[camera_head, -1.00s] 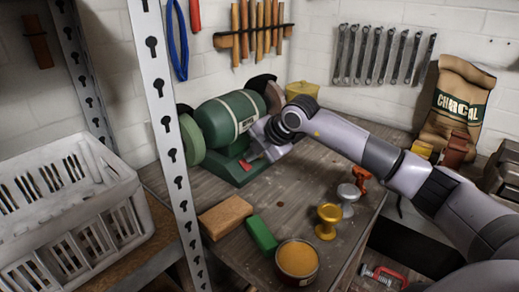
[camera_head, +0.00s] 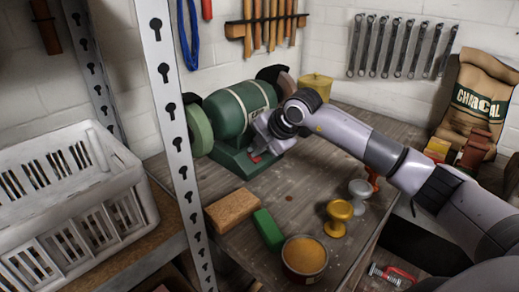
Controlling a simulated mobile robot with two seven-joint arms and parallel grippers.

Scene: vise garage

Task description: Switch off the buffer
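The green buffer (camera_head: 238,115) stands on the wooden bench (camera_head: 300,185) against the back wall, with a wheel at each end. A small red part (camera_head: 256,158), which looks like its switch, shows at the front of its green base. My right gripper (camera_head: 262,146) reaches in from the right and is at the front of the base, right by the red part. The gripper hides part of the base and the right side of the buffer. Whether its fingers touch the red part, and whether they are open or shut, I cannot tell. My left gripper is not in view.
A brown block (camera_head: 232,211), a green block (camera_head: 267,230), a tin (camera_head: 304,258) and gold (camera_head: 339,217) and silver (camera_head: 360,195) pieces stand on the front bench. A perforated metal post (camera_head: 178,150) and a white crate (camera_head: 75,205) are at left.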

